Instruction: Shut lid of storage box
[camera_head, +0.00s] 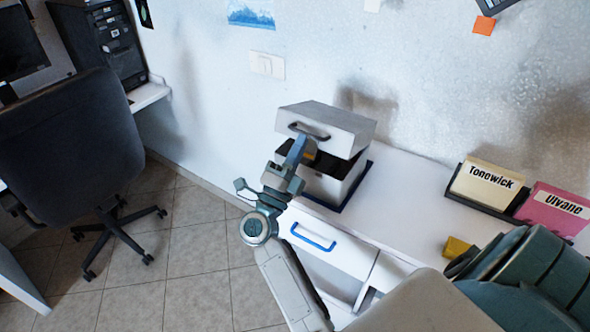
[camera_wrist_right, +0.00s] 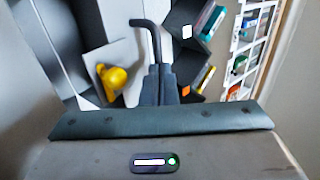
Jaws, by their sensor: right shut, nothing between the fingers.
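The storage box (camera_head: 325,186) is pale grey and stands on a dark blue base on the white cabinet. Its lid (camera_head: 339,125), with a dark handle (camera_head: 309,130), is partly open: a dark gap shows between lid and box. My right gripper (camera_head: 298,149) is at the front of the box, just below the handle. Its fingers are shut and empty; whether they touch the lid is unclear. In the right wrist view the shut fingers (camera_wrist_right: 158,85) point at a dark bent bar (camera_wrist_right: 147,24), perhaps the handle. My left gripper is not in view.
The white cabinet (camera_head: 398,190) has a drawer with a blue handle (camera_head: 313,238). A file holder with cards (camera_head: 486,178) and a yellow block (camera_head: 456,247) are on its right. An office chair (camera_head: 72,140) stands left; tiled floor lies between.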

